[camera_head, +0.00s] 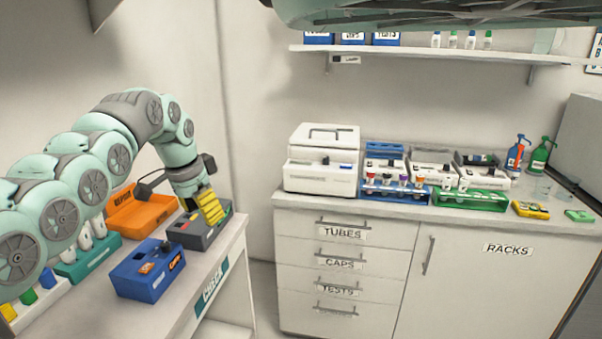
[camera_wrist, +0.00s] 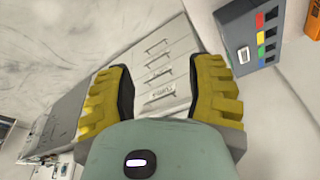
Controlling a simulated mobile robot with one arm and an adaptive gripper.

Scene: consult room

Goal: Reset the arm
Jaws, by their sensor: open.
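My gripper (camera_head: 211,205) is at the end of my green and grey arm, above the side table at the left in the head view. Its yellow fingers hang close over a dark grey box (camera_head: 190,236); I cannot tell in the head view whether they touch it. In the wrist view my gripper (camera_wrist: 160,95) has its two yellow fingers spread wide with nothing between them. The grey box with coloured marks (camera_wrist: 256,35) shows at the upper right there, apart from the fingers.
The side table (camera_head: 200,312) also bears an orange bin (camera_head: 140,215), a blue box (camera_head: 140,283) and a teal rack (camera_head: 85,262). A shelf (camera_head: 450,54) hangs above.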

